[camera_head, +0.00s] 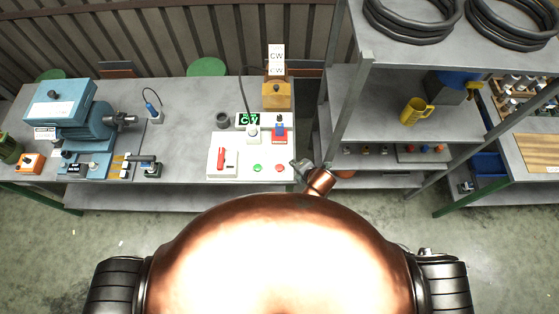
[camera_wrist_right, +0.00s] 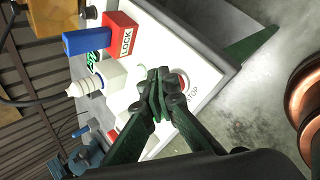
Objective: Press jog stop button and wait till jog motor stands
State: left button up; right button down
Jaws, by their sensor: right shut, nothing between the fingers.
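The white control panel (camera_head: 215,170) lies at the right end of the workbench. It carries a red button (camera_head: 279,168), a green button (camera_head: 257,167) and a red switch lever (camera_head: 221,158). In the right wrist view, the red button (camera_wrist_right: 183,80) sits beside the "STOP" lettering. My right gripper (camera_wrist_right: 163,78) is shut and empty, its tips in front of the button and partly hiding it; whether they touch it I cannot tell. In the head view, my right gripper (camera_head: 297,163) is at the panel's right edge. My left gripper is not in view. I cannot tell whether any motor turns.
A red and blue LOCK block (camera_wrist_right: 120,35) stands on the panel. A yellow-orange box (camera_head: 276,95) with CW signs is behind it. A blue motor machine (camera_head: 80,115) is at the bench's left. A metal shelf (camera_head: 365,105) stands to the right.

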aim_at(281, 168)
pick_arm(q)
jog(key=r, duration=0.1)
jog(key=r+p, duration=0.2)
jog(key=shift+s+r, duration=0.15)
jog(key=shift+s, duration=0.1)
pick_arm(e)
jog(key=w+a+r+n+y, duration=0.1)
jog(key=a+r+n, duration=0.4)
jog(key=n, duration=0.2)
jog(key=shift+a+r+n, duration=0.25)
jog(key=shift+a+n, duration=0.05)
jog(key=shift+n, duration=0.1)
jog(key=shift+w+f, duration=0.15)
notch_tip(281, 168, down, 8)
jog(key=b, duration=0.7)
pick_arm(q)
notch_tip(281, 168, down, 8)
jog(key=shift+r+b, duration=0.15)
jog(key=shift+b, duration=0.2)
pick_arm(e)
jog(key=shift+f, duration=0.25)
jog(key=shift+f, duration=0.2)
jog(key=shift+f, duration=0.2)
